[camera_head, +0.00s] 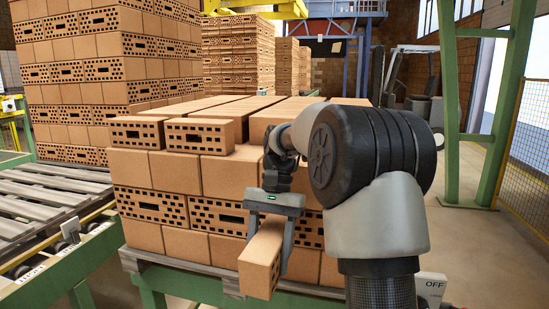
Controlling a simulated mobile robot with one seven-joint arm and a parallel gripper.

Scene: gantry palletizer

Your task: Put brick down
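My gripper (270,232) is shut on an orange brick (259,268), with one dark finger on each side of it. The brick hangs in front of the near face of a brick stack and covers part of its lower courses. The stack (177,172) stands on a wooden pallet (180,272). Its top layer has bricks with holed ends (198,136) at the front edge. My arm hides the right part of the stack. I cannot tell whether the held brick touches the stack.
A roller conveyor (50,200) with a green frame runs along the left. Tall brick stacks (95,75) stand behind. A green post (450,100) and a yellow mesh fence (525,150) are at the right. Open floor (490,240) shows at the right.

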